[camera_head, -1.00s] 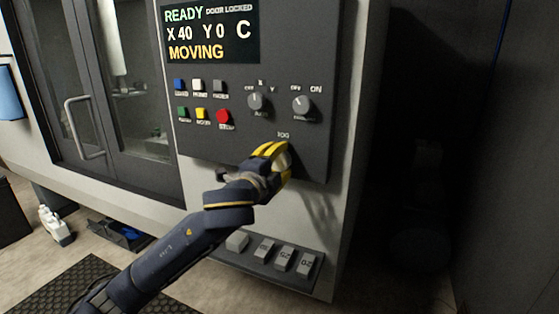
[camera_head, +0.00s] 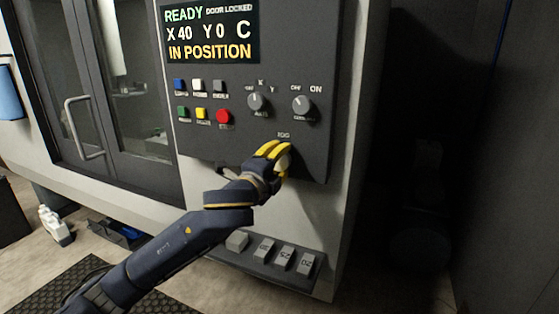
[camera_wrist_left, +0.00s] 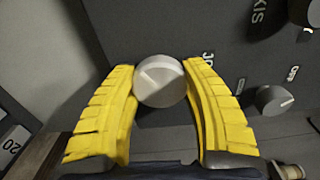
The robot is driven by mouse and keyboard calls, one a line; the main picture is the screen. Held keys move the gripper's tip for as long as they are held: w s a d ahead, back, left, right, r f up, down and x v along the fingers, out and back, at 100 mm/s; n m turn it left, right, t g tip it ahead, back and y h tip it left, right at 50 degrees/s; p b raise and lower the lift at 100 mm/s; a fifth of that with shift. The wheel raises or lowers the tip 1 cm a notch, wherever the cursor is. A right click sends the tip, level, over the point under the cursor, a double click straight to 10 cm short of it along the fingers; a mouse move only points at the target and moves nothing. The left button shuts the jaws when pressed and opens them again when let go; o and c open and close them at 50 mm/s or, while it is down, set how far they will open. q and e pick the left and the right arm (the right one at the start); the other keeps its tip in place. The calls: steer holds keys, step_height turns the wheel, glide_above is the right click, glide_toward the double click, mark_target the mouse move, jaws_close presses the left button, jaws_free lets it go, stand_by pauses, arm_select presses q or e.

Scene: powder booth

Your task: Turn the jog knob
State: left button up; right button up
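The jog knob (camera_wrist_left: 160,82) is a round pale grey knob with a ridge across its face, below the JOG label on the dark control panel (camera_head: 230,138). My left gripper (camera_head: 278,155) has yellow fingers and is at the knob, which it mostly hides in the head view. In the left wrist view the fingertips (camera_wrist_left: 160,70) sit on opposite sides of the knob and appear to touch it. The display (camera_head: 209,32) reads READY, DOOR LOCKED, X 40, Y 0, C, IN POSITION. My right gripper is in neither view.
Two selector knobs (camera_head: 257,102) (camera_head: 302,106) sit above the jog knob. A red button (camera_head: 223,117) and several smaller buttons are to their left. A lower ledge (camera_head: 262,262) holds several numbered grey blocks. A door with a handle (camera_head: 84,128) is at left.

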arm_select(q)
steer(key=o, duration=0.6)
steer(key=v, duration=1.2)
steer(key=shift+w+f, duration=0.1)
